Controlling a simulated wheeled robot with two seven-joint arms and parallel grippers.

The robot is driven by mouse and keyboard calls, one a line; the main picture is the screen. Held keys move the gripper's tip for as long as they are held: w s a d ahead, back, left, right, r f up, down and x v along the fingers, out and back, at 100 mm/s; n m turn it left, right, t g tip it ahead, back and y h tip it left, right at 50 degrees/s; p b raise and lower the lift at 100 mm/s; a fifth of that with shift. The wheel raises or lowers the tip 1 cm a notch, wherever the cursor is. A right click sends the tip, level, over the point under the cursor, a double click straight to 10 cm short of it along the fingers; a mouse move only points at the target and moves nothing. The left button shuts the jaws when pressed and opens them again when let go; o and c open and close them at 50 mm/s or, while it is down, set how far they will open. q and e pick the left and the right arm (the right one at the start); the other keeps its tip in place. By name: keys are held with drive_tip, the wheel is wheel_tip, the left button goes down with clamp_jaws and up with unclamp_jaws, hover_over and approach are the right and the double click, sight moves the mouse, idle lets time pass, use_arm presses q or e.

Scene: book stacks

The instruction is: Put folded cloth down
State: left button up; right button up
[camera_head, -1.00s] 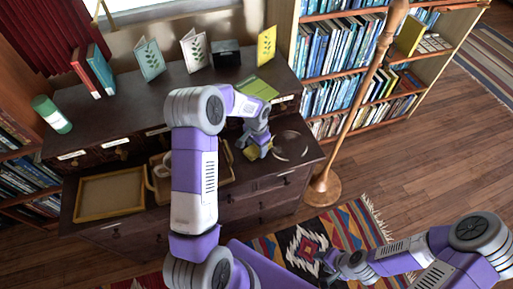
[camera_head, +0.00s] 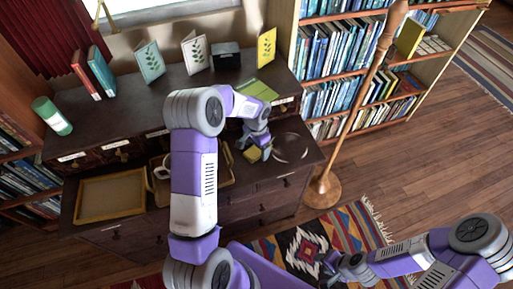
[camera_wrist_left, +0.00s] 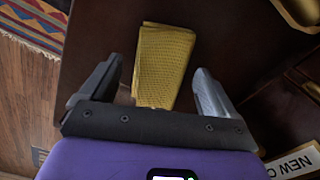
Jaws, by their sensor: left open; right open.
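A folded yellow cloth (camera_wrist_left: 163,65) lies on the dark wooden surface, between and beyond the open fingers of my left gripper (camera_wrist_left: 157,88) in the left wrist view. Clear gaps show between the cloth and both fingers. In the head view the cloth (camera_head: 253,154) shows just below my left gripper (camera_head: 256,140), on the lower ledge of the dark cabinet (camera_head: 245,195). My right gripper (camera_head: 326,262) is open and empty above the patterned rug at the lower right.
An empty yellow tray (camera_head: 110,211) lies left on the ledge. Another tray (camera_head: 226,176) with a white mug (camera_head: 162,172) is partly behind my left arm. A clear round dish (camera_head: 290,147) sits right of the cloth. A wooden pole (camera_head: 358,110) stands near the bookshelf.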

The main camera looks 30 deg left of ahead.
sight(256, 149)
use_arm(q)
wheel_tip(256, 149, up, 11)
drive_tip(key=p, duration=0.2)
drive_tip(key=shift+r+p, duration=0.2)
drive_tip(key=shift+p, duration=0.15)
use_arm(e)
wheel_tip(256, 149, up, 3)
drive_tip(key=shift+f, duration=0.1)
